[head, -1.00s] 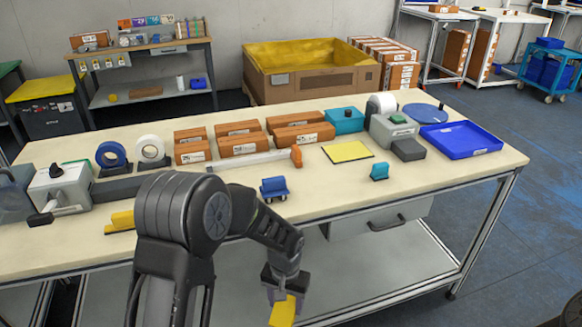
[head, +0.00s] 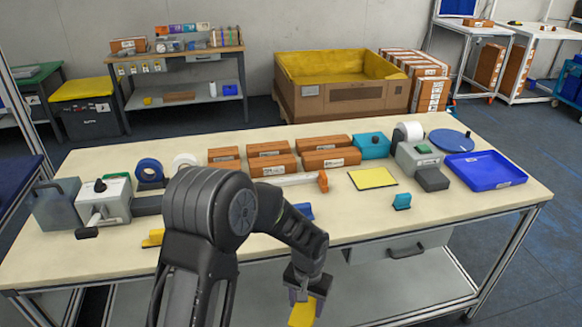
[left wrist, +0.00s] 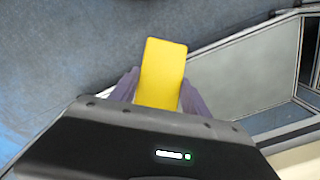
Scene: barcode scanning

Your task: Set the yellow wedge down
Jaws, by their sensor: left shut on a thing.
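The yellow wedge (head: 303,313) is held in my left gripper (head: 304,296), low in the head view, in front of the table's near edge. In the left wrist view the wedge (left wrist: 163,73) sticks out between the two purple-grey fingers of my left gripper (left wrist: 158,92), which are shut on it. Floor and the table's lower frame lie behind it there. Another yellow piece (head: 153,238) lies on the table, partly hidden behind my left arm. My right gripper is not in view.
The table (head: 440,203) holds several brown boxes (head: 330,159), a yellow mat (head: 373,179), a blue tray (head: 487,170) and a small teal block (head: 402,201). A blue item (head: 303,210) is partly hidden by my arm. The front right tabletop is mostly clear.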

